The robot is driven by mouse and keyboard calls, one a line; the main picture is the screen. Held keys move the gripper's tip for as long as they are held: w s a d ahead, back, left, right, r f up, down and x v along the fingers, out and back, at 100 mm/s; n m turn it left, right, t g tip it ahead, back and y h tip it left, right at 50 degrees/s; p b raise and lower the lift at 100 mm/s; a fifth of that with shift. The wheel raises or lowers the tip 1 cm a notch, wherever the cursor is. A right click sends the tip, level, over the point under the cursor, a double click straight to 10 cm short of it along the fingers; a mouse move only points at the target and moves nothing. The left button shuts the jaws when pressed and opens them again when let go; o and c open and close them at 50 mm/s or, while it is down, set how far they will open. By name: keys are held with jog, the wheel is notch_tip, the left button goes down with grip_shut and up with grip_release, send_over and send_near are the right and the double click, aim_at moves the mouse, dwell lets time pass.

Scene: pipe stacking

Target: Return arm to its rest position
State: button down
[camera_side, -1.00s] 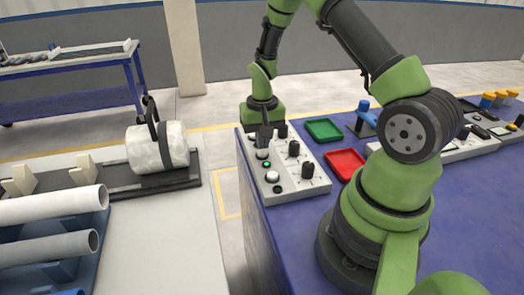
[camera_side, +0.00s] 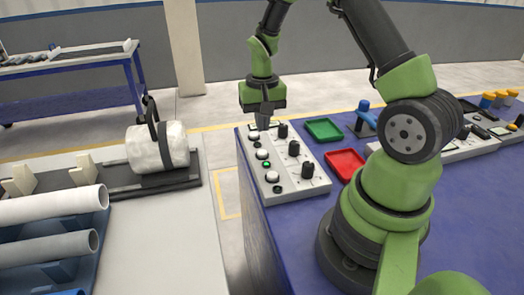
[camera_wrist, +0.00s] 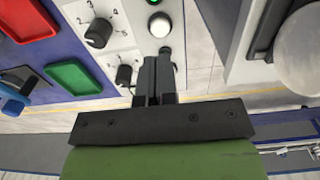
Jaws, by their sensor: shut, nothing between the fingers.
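My gripper (camera_side: 263,123) hangs pointing down just above the far end of the white control panel (camera_side: 290,185), at the left edge of the blue table. Its fingers are shut with nothing between them. In the wrist view my gripper (camera_wrist: 158,62) shows its two fingers side by side, over the panel (camera_wrist: 125,18) near a white button (camera_wrist: 159,25) and a black knob (camera_wrist: 98,32). A green light (camera_side: 266,164) glows on the panel. Whether the fingertips touch the panel is hard to tell.
A green tray (camera_side: 324,129) and a red tray (camera_side: 345,164) lie right of the panel. A blue-handled device (camera_side: 366,118) stands behind them. On the left bench are pipes (camera_side: 50,206) and a white cylinder (camera_side: 157,147) with a dark strap.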

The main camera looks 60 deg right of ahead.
jog(key=s+a+r+n+t, duration=0.1)
jog(key=s+a+r+t, duration=0.1)
jog(key=a+r, duration=0.35)
jog(key=s+a+r+n+t, duration=0.1)
jog(key=a+r+t, duration=0.15)
jog(key=r, duration=0.65)
jog(key=s+a+r+n+t+y, duration=0.1)
jog(key=s+a+r, duration=0.2)
jog(key=s, duration=0.2)
jog(key=s+a+r+n+t+y, duration=0.1)
jog(key=s+a+r+n, duration=0.1)
jog(key=s, duration=0.4)
jog(key=a+r, duration=0.1)
jog(key=a, duration=0.1)
jog(key=shift+s+a+t, duration=0.15)
jog(key=shift+a+t, duration=0.15)
jog(key=shift+t, duration=0.05)
